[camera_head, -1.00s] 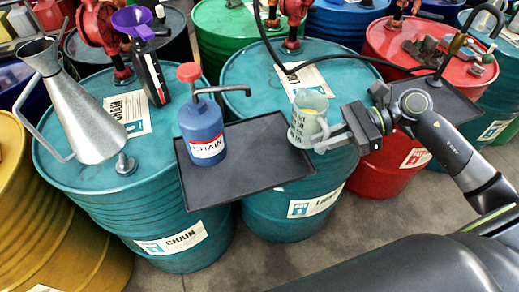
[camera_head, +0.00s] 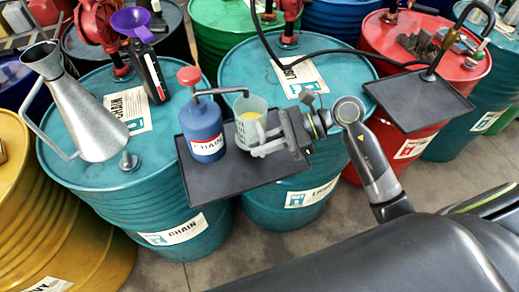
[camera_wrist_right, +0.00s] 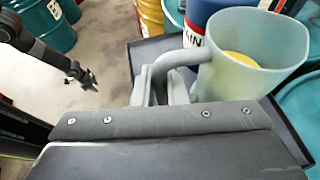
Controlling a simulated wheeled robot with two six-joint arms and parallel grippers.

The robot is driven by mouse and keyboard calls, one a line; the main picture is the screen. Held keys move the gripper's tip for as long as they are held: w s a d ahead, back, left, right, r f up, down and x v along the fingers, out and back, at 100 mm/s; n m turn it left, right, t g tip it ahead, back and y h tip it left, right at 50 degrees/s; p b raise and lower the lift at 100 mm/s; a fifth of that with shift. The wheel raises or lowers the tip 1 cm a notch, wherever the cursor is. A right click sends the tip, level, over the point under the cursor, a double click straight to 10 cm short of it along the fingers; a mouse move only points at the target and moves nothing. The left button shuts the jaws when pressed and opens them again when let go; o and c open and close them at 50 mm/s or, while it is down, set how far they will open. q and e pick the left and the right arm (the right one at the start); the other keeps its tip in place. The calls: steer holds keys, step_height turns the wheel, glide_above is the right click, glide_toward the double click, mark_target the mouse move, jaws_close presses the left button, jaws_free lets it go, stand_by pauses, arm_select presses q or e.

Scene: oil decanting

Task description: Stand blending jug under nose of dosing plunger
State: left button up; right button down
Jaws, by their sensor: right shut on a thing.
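The blending jug (camera_head: 248,133) is pale, translucent and upright, with yellow liquid inside. It also shows in the right wrist view (camera_wrist_right: 245,80). My right gripper (camera_head: 270,147) is shut on its handle (camera_wrist_right: 172,60). The dosing plunger is a blue can (camera_head: 203,135) with a red knob and a grey nose (camera_head: 225,91). The nose tip is at the jug's mouth in the head view. The jug is over the black tray (camera_head: 240,183); I cannot tell whether its base touches. My left gripper (camera_wrist_right: 84,77) is small in the right wrist view, and its opening is unclear.
A metal oil can (camera_head: 90,115) and a dark bottle with a purple funnel (camera_head: 132,22) stand on the left teal drum (camera_head: 150,190). Another tray (camera_head: 420,98) lies at the right by the red drum. A black hose arcs above the jug.

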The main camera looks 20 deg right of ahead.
steer(key=shift+a+r, duration=0.1)
steer(key=shift+a, duration=0.2)
step_height(320, 180, down, 3)
steer(key=shift+a+r+p, duration=0.1)
steer(key=shift+a+p, duration=0.05)
steer(key=shift+p, duration=0.7)
steer(key=shift+f, duration=0.4)
steer(key=shift+f, duration=0.15)
steer(key=c, duration=1.5)
jaws_free()
steer(key=shift+o, duration=0.2)
